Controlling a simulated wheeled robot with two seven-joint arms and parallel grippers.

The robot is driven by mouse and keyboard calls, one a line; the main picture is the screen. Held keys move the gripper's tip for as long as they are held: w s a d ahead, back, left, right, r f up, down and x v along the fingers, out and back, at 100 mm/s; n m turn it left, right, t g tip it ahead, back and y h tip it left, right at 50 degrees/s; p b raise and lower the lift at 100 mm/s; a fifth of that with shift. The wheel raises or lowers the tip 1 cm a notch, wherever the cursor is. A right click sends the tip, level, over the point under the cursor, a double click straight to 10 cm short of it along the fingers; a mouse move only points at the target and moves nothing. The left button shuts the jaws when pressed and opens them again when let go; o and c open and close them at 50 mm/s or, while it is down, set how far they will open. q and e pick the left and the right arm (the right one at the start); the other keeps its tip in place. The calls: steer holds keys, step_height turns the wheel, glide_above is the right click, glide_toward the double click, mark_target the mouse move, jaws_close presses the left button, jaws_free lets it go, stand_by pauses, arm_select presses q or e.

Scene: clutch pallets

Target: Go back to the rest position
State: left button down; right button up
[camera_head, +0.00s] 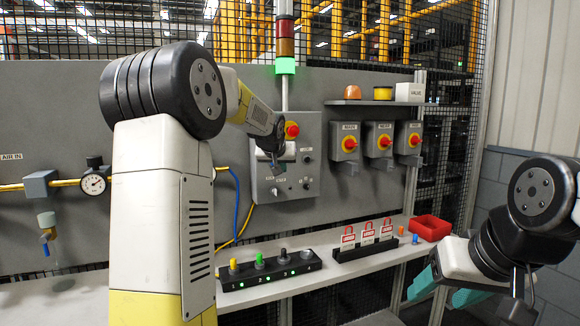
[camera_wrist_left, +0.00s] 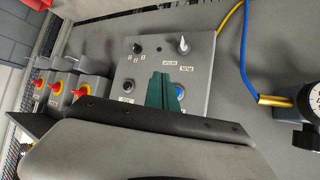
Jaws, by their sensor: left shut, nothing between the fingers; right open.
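My left arm rises through the left middle of the head view and reaches to the grey control panel (camera_head: 305,190) on the back wall. My left gripper (camera_head: 274,160) is in front of that panel, partly hidden by its own wrist. My right gripper (camera_head: 440,290) is open and empty at the lower right, near the shelf's right end.
A narrow shelf (camera_head: 262,297) carries a black strip of knobs (camera_head: 270,270), a rack of red-white tags (camera_head: 367,236) and a red bin (camera_head: 430,228). Several switch boxes (camera_head: 378,140) with red knobs hang right of the panel. A gauge (camera_head: 94,183) and yellow pipe are at left.

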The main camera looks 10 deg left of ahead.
arm_select(q)
steer(key=s+d+f+g+h, duration=0.1)
steer(key=s+d+f+g, duration=0.1)
steer(key=s, duration=1.9)
steer(key=s+d+f+m+g+h, duration=0.1)
steer(key=s+d+f, duration=0.4)
steer(key=s, duration=1.6)
step_height(320, 180, down, 2)
steer(key=shift+d+f+g+h, duration=0.15)
steer(key=shift+g+h, duration=0.25)
steer(key=shift+g, duration=0.4)
